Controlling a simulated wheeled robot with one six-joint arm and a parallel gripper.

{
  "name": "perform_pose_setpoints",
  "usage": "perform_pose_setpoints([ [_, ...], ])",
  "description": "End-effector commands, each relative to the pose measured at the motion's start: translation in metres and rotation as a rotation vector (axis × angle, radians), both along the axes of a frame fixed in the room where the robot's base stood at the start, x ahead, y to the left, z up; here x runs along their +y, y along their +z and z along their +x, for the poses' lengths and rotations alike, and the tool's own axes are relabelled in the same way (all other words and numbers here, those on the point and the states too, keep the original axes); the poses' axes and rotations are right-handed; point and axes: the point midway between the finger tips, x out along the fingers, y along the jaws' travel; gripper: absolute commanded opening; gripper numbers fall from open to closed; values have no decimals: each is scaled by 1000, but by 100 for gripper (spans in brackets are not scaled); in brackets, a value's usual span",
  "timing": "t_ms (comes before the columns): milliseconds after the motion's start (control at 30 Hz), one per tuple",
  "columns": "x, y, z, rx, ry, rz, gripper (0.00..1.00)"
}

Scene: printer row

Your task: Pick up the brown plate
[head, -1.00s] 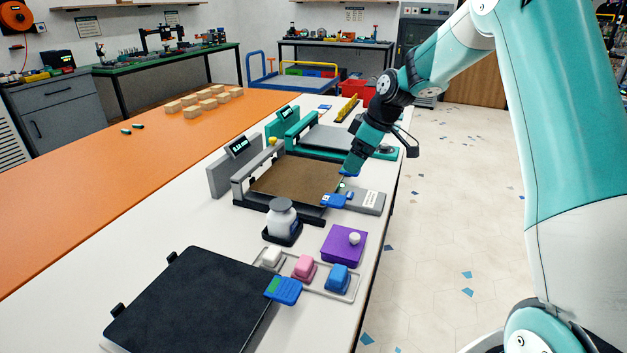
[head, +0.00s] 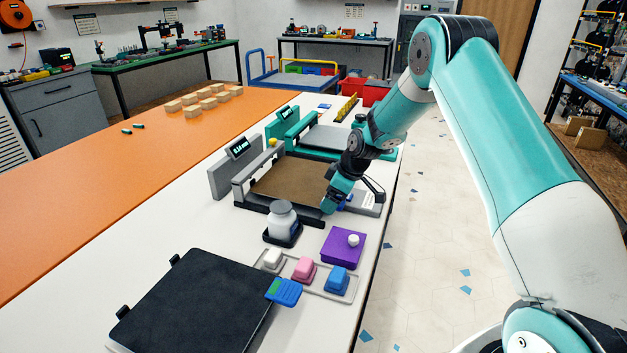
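The brown plate (head: 283,181) lies flat on the bed of the grey printer (head: 231,172), on the white table. Its right front corner is hidden behind my gripper. My gripper (head: 328,206) is at the plate's right front edge, low, beside a small blue tab that shows in part. The fingers are mostly hidden by the wrist, so I cannot tell whether they are open or touching the tab or plate.
A teal printer (head: 297,130) stands behind the grey one. The orange surface (head: 110,185) is mostly clear.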

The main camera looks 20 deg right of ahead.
Motion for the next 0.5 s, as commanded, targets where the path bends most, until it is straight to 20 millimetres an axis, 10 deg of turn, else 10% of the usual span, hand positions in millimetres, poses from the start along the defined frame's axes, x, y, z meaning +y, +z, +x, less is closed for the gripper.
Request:
perform_pose_setpoints([
  [167,0,0,0,0,0,0,80],
  [500,0,1,0,-1,0,0,12],
])
